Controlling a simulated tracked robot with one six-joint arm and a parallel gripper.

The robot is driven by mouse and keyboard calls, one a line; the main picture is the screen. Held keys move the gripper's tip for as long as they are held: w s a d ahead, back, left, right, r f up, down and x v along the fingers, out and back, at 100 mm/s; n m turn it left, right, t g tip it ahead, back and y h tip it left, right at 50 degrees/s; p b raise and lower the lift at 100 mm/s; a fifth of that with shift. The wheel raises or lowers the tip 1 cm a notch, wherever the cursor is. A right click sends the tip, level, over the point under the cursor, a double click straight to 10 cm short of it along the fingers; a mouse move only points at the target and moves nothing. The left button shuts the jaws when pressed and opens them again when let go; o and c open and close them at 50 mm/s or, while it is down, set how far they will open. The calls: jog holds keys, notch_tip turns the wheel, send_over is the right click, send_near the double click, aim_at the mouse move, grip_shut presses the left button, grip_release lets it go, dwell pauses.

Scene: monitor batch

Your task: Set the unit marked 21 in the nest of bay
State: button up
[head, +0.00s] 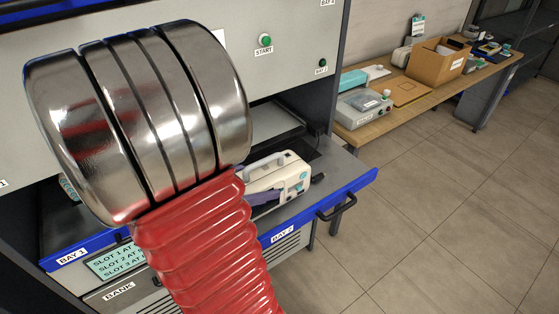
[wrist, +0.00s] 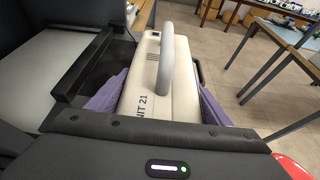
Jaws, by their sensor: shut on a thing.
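The unit marked 21 (head: 292,172) is a cream box with a grey carry handle. In the head view it is over the right part of the blue-edged shelf, at the bay whose front label looks like BAY 2. In the wrist view the unit (wrist: 142,92) shows "NIT 21" on its top, between two purple jaw pads. My gripper (wrist: 155,100) is shut on its sides. In the head view my arm hides most of the gripper and the shelf's middle. The unit's underside and the nest are hidden, so I cannot tell whether it rests or hangs.
The blue shelf edge (head: 345,193) has a black handle (head: 337,208) sticking out. A green START button (head: 265,41) is on the panel above. A wooden bench (head: 425,103) at right holds an open cardboard box (head: 436,66) and devices. The tiled floor at right is clear.

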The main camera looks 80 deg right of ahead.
jog(key=shift+s+d, duration=0.1)
jog(key=shift+d, duration=0.05)
jog(key=shift+d, duration=0.6)
jog(key=d, duration=1.2)
jog(key=shift+s+d, duration=0.1)
jog(key=shift+d, duration=0.3)
jog(key=d, duration=0.3)
jog(key=shift+d, duration=0.25)
jog(key=shift+d+f, duration=0.2)
jog(key=shift+f, duration=0.5)
jog(key=o, duration=2)
jog(key=shift+f, duration=0.15)
